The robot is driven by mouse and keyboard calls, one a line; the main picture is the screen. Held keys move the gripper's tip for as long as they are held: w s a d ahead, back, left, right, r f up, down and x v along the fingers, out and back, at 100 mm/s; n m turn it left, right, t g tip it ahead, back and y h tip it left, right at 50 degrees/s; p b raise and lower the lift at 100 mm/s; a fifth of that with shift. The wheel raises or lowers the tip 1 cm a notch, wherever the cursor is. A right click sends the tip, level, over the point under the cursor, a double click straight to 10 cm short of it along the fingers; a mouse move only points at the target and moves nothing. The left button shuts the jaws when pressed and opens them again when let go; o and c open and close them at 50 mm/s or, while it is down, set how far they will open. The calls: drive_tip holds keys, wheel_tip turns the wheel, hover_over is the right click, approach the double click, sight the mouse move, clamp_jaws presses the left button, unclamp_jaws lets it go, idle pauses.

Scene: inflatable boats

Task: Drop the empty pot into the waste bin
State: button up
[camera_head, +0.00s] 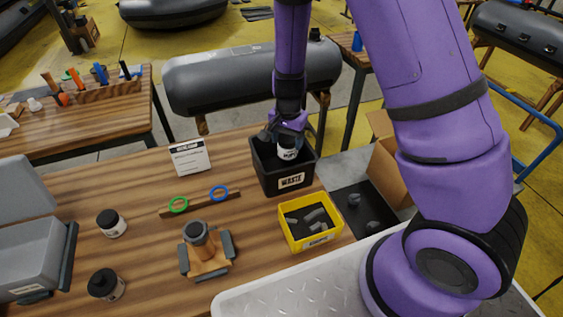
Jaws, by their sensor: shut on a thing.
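My gripper (287,138) points down at the black waste bin (285,182), which has a white label reading "WASTE" and stands at the table's far right. The gripper is shut on a small white pot (287,154) with dark lettering. The pot is at the bin's mouth, within its rim as seen from here; I cannot tell its exact height. The fingertips are partly hidden, and the bin's floor is dark.
A yellow bin (312,239) with grey pieces stands in front of the waste bin. Two dark-lidded pots (111,224) stand at the left. A wooden fixture (206,257), a rack with green and blue rings (200,202) and a sign card (190,157) share the table.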

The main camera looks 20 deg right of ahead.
drive_tip(key=shift+f, duration=0.2)
drive_tip(key=o, duration=1)
wheel_tip(320, 180, up, 11)
drive_tip(key=shift+f, duration=0.1)
